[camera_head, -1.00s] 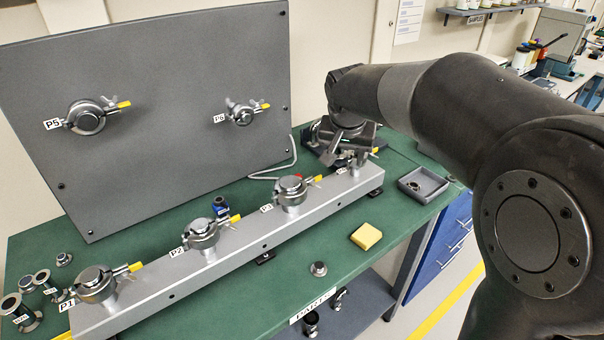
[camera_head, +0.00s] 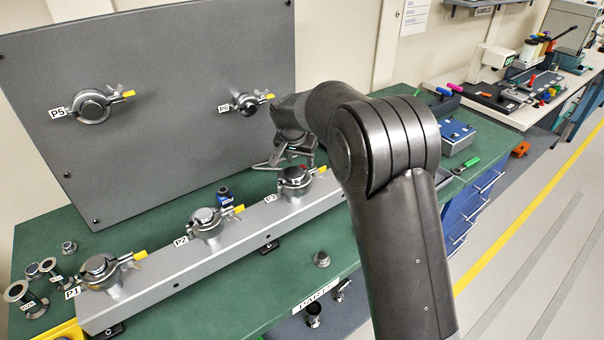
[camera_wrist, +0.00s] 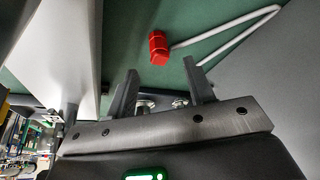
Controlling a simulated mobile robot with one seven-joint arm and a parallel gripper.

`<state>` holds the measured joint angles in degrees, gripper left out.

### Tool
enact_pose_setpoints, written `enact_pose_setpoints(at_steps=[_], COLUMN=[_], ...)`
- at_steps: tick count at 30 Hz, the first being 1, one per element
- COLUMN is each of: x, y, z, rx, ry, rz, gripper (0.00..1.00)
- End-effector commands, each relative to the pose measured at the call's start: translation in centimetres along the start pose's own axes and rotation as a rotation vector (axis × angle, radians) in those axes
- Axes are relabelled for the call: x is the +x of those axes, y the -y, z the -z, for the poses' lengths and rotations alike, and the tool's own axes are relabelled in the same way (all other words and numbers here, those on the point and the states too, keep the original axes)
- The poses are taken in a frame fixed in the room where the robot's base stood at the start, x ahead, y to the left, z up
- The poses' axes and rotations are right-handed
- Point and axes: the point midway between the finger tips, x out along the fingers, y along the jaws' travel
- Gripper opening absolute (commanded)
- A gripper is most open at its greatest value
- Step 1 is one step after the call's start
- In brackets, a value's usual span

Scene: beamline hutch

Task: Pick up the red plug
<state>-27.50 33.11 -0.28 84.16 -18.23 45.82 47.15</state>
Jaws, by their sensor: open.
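The red plug (camera_wrist: 158,48) shows in the wrist view as a short red faceted cylinder on the green bench top. It lies ahead of my open gripper (camera_wrist: 161,84), roughly in line with the gap between the two fingers and apart from them. Nothing is between the fingers. In the head view my gripper (camera_head: 283,156) is low behind the rail, near the port marked P3 (camera_head: 295,180).
A pale bent cable (camera_wrist: 225,38) runs close to the red plug. The grey rail (camera_head: 180,270) with its clamped ports lies in front of my gripper, and the upright grey panel (camera_head: 160,110) stands behind. A blue fitting (camera_head: 224,196) sits behind the rail.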

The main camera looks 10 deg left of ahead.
Motion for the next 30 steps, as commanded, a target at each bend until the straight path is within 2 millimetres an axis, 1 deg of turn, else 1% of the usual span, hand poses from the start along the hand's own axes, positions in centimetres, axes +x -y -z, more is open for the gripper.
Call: enact_pose_setpoints(at_steps=[1, 5, 8, 12, 15, 18, 22, 23, 30], x=[0.6, 1.4, 2.5, 4.8, 6.0, 6.3, 6.2, 6.2, 6.2], y=[0.0, 0.0, -0.1, -0.1, 0.0, 0.0, 0.0, 0.0, 0.0], z=[0.0, 0.0, 0.0, 0.0, 0.0, 0.1, 0.1, 0.1, 0.0], rx=[0.000, 0.000, 0.001, 0.000, -0.001, -0.001, 0.000, 0.000, 0.000], ry=[0.001, 0.000, 0.001, 0.001, 0.000, -0.002, -0.001, -0.001, -0.001], rz=[0.000, 0.000, -0.001, -0.001, 0.000, 0.001, 0.001, 0.001, 0.001], gripper=[0.49, 0.49, 0.49, 0.49, 0.49, 0.49, 0.49, 0.48, 0.28])
